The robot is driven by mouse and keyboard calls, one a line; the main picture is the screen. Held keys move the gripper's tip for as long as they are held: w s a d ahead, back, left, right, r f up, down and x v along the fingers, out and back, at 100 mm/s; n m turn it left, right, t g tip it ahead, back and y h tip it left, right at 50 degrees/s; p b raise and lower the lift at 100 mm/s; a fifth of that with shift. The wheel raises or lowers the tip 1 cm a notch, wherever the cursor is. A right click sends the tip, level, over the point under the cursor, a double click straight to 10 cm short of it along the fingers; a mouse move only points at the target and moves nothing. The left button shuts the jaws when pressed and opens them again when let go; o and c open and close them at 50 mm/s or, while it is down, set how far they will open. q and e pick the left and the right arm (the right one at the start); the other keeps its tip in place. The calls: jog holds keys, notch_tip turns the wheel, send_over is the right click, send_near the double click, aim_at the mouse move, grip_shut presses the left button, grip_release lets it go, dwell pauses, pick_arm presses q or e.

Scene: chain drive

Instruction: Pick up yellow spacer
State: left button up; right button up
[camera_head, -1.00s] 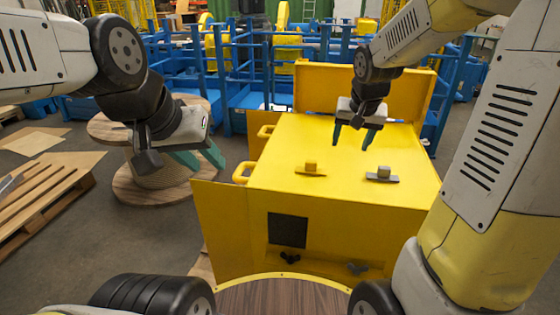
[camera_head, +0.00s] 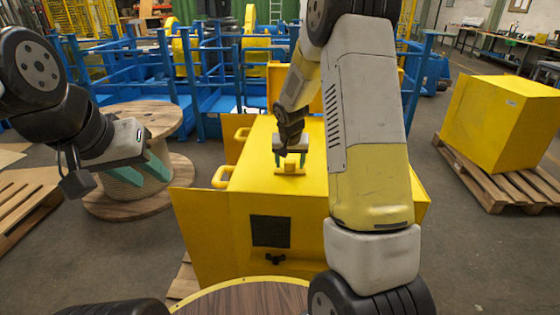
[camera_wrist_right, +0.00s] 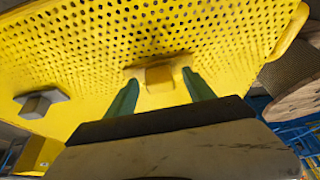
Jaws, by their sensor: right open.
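The yellow spacer (camera_head: 289,168) is a small block with a thin base plate, standing on top of the yellow box. In the right wrist view the spacer (camera_wrist_right: 160,76) lies ahead between the two teal fingers. My right gripper (camera_head: 290,159) is open just above and around it, with a finger to each side; contact cannot be told. The right gripper (camera_wrist_right: 160,92) is empty. A grey spacer (camera_wrist_right: 38,103) shows left in the right wrist view and is hidden behind my right arm in the head view. My left gripper (camera_head: 153,168) is open and empty, left of the box.
The yellow box (camera_head: 205,235) has handles on its left side and a raised panel behind. A wooden cable spool (camera_head: 100,205) stands left of it. Blue frames (camera_head: 215,85) stand behind. Another yellow box (camera_head: 500,125) on a pallet is at right.

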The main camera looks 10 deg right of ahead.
jog(key=shift+w+f, duration=0.15)
jog(key=shift+f, duration=0.15)
grip_shut()
